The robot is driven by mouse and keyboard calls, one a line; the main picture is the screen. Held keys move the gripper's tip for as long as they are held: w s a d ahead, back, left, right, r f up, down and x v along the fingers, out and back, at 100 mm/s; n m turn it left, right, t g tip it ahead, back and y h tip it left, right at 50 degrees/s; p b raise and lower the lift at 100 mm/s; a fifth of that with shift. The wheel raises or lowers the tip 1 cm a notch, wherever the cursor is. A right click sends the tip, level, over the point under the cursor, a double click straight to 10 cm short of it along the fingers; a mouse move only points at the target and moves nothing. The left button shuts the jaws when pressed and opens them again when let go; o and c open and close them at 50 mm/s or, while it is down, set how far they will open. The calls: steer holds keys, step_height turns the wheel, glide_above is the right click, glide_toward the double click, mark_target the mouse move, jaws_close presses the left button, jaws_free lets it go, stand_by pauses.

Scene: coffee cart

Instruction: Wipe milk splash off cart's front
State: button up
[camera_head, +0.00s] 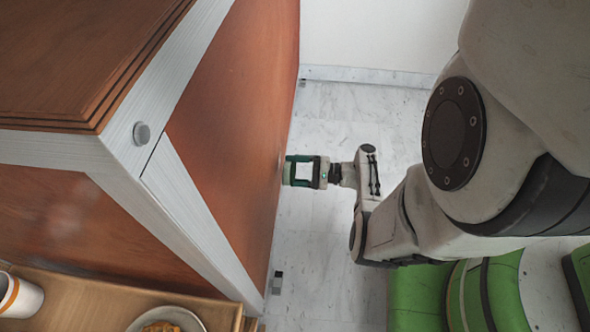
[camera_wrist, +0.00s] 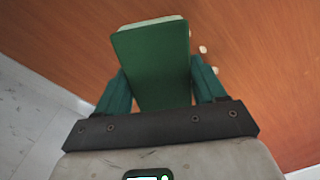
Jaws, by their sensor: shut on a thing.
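My gripper (camera_head: 290,171) is at the cart's red-brown front panel (camera_head: 232,125) in the head view. In the wrist view my gripper (camera_wrist: 157,75) is shut on a green sponge (camera_wrist: 155,65) with a paler far edge. The sponge points at the wood panel (camera_wrist: 255,45); I cannot tell whether it touches. Small cream milk drops (camera_wrist: 203,49) show on the panel just right of the sponge's far end. The sponge may hide more of the splash.
Pale marble floor (camera_head: 325,240) is clear beside the cart. A white wall (camera_head: 380,35) stands at the back.

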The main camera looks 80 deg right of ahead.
mark_target(281, 149)
steer(key=shift+w, duration=0.9)
steer(key=shift+w+d+b, duration=0.1)
steer(key=shift+d+b, duration=0.9)
steer(key=shift+d, duration=0.95)
steer(key=shift+w+d+f+b, duration=0.1)
steer(key=shift+w+d+b, duration=0.1)
steer(key=shift+d+b, duration=1)
steer(key=shift+d, duration=0.65)
steer(key=shift+a+r+p, duration=0.15)
steer(key=shift+a+p, duration=0.5)
steer(key=shift+a, duration=0.1)
steer(key=shift+a+r+p, duration=0.1)
steer(key=shift+a+p, duration=0.55)
steer(key=shift+a, duration=0.05)
steer(key=shift+a+f, duration=0.15)
steer(key=shift+a, duration=0.45)
steer(key=shift+s+a+p, duration=0.2)
steer(key=shift+a+p, duration=1.25)
steer(key=shift+a, duration=0.5)
steer(key=shift+s, duration=0.1)
